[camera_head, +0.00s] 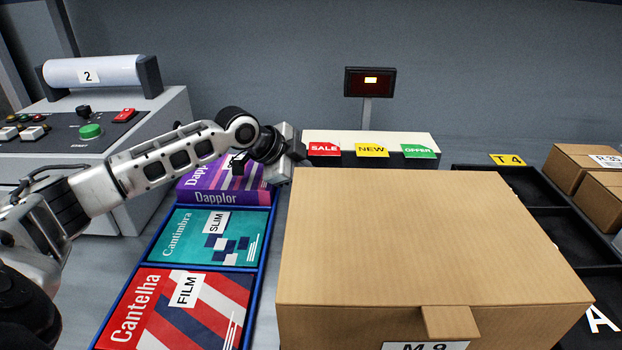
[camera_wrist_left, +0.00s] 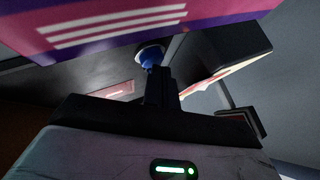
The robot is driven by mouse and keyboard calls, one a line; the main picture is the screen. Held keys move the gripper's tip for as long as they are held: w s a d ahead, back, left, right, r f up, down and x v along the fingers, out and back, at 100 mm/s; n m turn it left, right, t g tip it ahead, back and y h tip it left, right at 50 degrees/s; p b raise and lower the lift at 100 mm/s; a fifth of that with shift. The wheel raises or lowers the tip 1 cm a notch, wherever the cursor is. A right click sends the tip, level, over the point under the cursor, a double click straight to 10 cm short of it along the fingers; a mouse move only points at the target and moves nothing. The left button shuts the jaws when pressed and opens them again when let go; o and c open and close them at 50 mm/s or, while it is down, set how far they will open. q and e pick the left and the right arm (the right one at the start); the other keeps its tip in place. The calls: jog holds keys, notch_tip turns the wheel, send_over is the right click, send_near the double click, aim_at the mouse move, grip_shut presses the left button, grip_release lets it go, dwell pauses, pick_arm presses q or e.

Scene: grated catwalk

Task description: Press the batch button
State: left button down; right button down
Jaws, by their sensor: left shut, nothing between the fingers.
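No label reading "batch" is legible in either view. In the left wrist view, a blue domed button (camera_wrist_left: 150,55) on a pale ring shows just past my fingertips; I cannot tell whether they touch it. It is hidden in the head view. My left gripper (camera_head: 300,152) is beside the back left corner of the large cardboard box, in front of the label dispenser. Its fingers (camera_wrist_left: 160,85) are shut and empty. My right gripper is not in view.
A large cardboard box (camera_head: 420,230) fills the centre. Purple, teal and red boxes lie in a blue-edged tray (camera_head: 262,262) at left. A grey control console (camera_head: 150,165) with a green button stands beyond. A label strip (camera_head: 372,149) and small screen (camera_head: 370,82) are behind.

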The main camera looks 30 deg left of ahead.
pick_arm(q)
jog(key=shift+f, duration=0.15)
dwell(0.5)
jog(key=shift+f, duration=0.35)
